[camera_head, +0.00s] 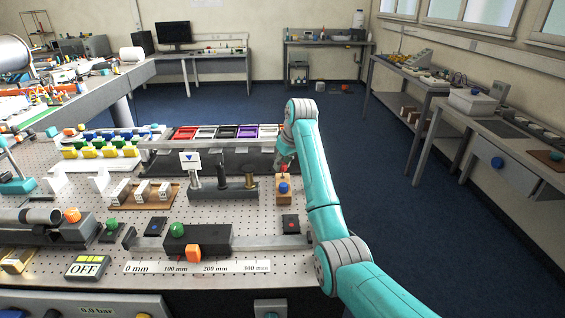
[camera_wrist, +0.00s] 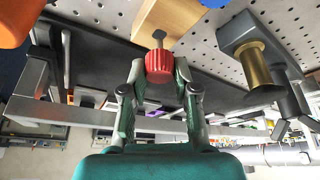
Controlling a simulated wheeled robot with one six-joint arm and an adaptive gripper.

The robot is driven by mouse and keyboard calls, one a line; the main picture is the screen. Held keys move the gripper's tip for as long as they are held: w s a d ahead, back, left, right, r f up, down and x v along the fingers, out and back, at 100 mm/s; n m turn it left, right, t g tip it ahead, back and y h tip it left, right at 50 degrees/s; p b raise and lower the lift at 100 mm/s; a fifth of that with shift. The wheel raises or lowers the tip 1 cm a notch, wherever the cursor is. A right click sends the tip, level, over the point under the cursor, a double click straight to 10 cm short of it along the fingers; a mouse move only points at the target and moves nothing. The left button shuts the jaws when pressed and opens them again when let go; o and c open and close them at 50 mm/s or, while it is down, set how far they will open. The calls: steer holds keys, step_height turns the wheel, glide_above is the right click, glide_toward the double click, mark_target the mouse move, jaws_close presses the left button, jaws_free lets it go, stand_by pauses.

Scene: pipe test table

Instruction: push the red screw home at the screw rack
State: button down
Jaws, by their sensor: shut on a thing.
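The red screw has a ribbed red head (camera_wrist: 159,68) and a short dark shank (camera_wrist: 158,38). My gripper (camera_wrist: 160,74) is shut on its head, one finger on each side. The shank points at the wooden screw rack (camera_wrist: 172,16); I cannot tell how deep it sits in the wood, if at all. In the head view the red screw (camera_head: 285,168) shows as a small red spot under my gripper, just above the wooden rack (camera_head: 284,198). A blue screw head (camera_head: 283,187) is at the rack's front.
A grey stand with upright posts (camera_head: 222,178) is left of the rack; a brass post (camera_wrist: 257,68) is close by in the wrist view. A dark block with a red button (camera_head: 291,224) lies in front. Coloured bins (camera_head: 224,132) stand behind.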

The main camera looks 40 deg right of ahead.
steer(key=shift+f, duration=1.5)
steer(key=c, duration=0.8)
jaws_free()
steer(key=shift+r, duration=0.1)
steer(key=v, duration=0.7)
steer(key=shift+s+r, duration=0.1)
steer(key=shift+r, duration=0.1)
